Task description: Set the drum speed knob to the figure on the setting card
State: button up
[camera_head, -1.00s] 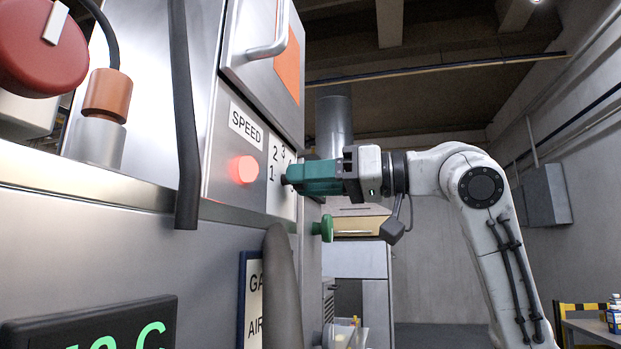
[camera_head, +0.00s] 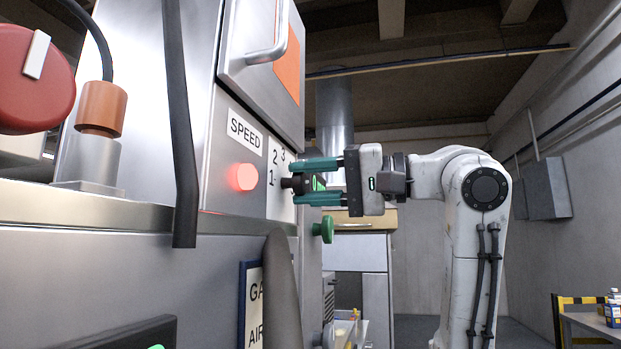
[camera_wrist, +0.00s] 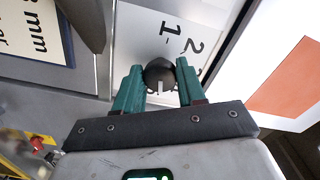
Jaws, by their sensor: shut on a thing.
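The dark round drum speed knob (camera_head: 297,184) is on a white dial plate (camera_head: 277,155) on the machine's side, right of the SPEED label (camera_head: 244,130). My gripper (camera_head: 318,182) has its two green fingers above and below the knob. In the wrist view the knob (camera_wrist: 160,75) sits between the green fingertips, with a white pointer line on it. The figures 1 and 2 show on the dial (camera_wrist: 178,38); the others are hidden or cut off there. No setting card with a speed figure can be made out.
A lit red button (camera_head: 242,174) is left of the dial, and a green knob (camera_head: 324,229) is below it. A door handle (camera_head: 270,40) is above. A partly hidden sign (camera_head: 250,300) hangs lower down. A table (camera_head: 590,322) stands far right.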

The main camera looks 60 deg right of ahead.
jog(key=shift+m+p, duration=0.3)
jog(key=shift+m, duration=0.9)
jog(key=o, duration=1.1)
jog(key=shift+c, duration=0.2)
jog(key=b+v, duration=0.2)
jog(key=v, duration=0.8)
jog(key=shift+s+d, duration=0.2)
jog(key=shift+s, duration=0.15)
